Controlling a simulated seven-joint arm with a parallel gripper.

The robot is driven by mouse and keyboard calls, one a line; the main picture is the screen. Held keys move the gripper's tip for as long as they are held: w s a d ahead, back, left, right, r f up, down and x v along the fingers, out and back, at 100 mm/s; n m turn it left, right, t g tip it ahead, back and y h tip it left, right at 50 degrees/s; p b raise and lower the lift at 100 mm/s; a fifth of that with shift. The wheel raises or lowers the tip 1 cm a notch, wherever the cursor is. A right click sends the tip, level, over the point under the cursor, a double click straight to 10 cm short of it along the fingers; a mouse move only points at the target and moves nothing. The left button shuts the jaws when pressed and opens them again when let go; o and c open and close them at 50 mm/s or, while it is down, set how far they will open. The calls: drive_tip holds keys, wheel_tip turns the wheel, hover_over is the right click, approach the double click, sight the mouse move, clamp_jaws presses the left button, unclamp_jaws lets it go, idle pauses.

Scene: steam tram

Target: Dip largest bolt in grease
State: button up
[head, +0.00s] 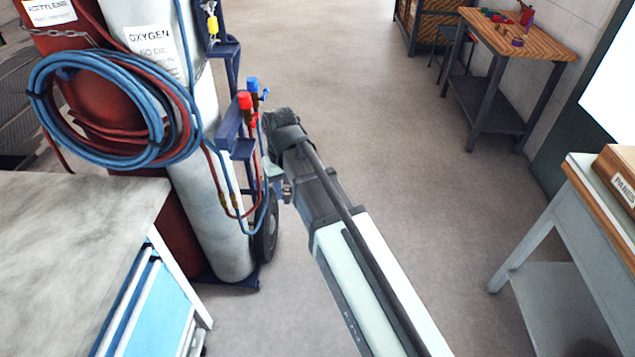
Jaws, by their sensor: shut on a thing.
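My gripper (284,190) shows small at the end of my arm, beside the gas bottle cart (231,283). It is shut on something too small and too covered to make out. My wrist and forearm hide part of the gripper. I cannot make out any bolt or any grease container.
Left are a red bottle (92,100), a grey oxygen bottle (211,215), coiled hoses (45,110) and a blue cabinet (150,312). A workbench (540,45) with small items stands back right, a grey table (583,190) at right. The middle floor is clear.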

drive_tip(key=s+a+r+n, duration=0.15)
drive_tip(key=s+a, duration=0.35)
drive_tip(key=a, duration=0.5)
drive_tip(key=s+a+n, duration=0.2)
drive_tip(key=s+a, duration=0.4)
drive_tip(key=a, duration=0.3)
drive_tip(key=s+a+r+n, duration=0.15)
drive_tip(key=s+a, duration=0.35)
drive_tip(key=a, duration=0.5)
drive_tip(key=s+a+r+n, duration=0.3)
drive_tip(key=s+a, duration=1.1)
drive_tip(key=s, duration=0.1)
drive_tip(key=s+a+r+n, duration=0.2)
drive_tip(key=s+a+n, duration=0.1)
drive_tip(key=s+a, duration=1.05)
drive_tip(key=a+r+n, duration=0.1)
drive_tip(key=a+r, duration=0.1)
drive_tip(key=a, duration=0.6)
drive_tip(key=shift+s+f, duration=0.2)
drive_tip(key=shift+f, duration=2.55)
drive_tip(key=shift+f, duration=0.65)
drive_tip(key=shift+r, duration=0.15)
wheel_tip(320, 180, up, 7)
